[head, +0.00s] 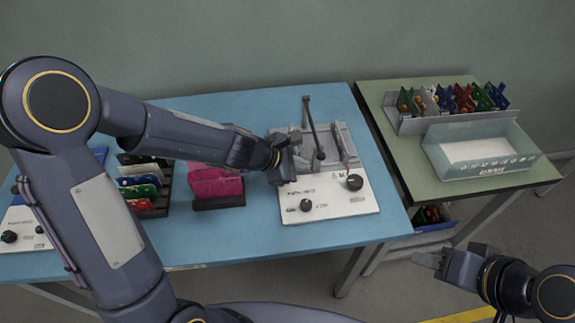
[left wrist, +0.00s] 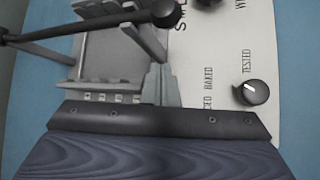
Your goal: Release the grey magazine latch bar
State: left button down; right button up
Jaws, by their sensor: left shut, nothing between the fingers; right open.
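A dark grey bar with a round end (head: 313,128) stands raised and slightly tilted over the grey magazine fixture (head: 348,143) on the white panel (head: 335,201). I take it for the latch bar. In the left wrist view the bar (left wrist: 85,25) crosses the upper left, its round knob at the top middle. My left gripper (head: 294,138) is shut and empty at the fixture's left side, apart from the bar. Its closed fingertips (left wrist: 159,75) show beside the fixture's wall; contact there is unclear. My right gripper (head: 428,258) is open and empty, away from the tables at lower right.
Black knobs (head: 354,182) sit on the panel. Racks with pink (head: 214,183) and coloured cards (head: 140,186) stand left on the blue table (head: 265,240). The green table (head: 397,156) holds a clear bin (head: 475,171) and a rack of coloured boards (head: 452,100).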

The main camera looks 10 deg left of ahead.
pick_arm(q)
jog(key=shift+s+d+r+p, duration=0.2)
jog(key=shift+d+r+p, duration=0.2)
jog(key=shift+r, duration=0.5)
jog(key=shift+s+d+r+p, duration=0.2)
jog(key=shift+d+r, duration=0.3)
jog(key=shift+r, duration=0.35)
pick_arm(e)
jog(key=shift+r, duration=1.35)
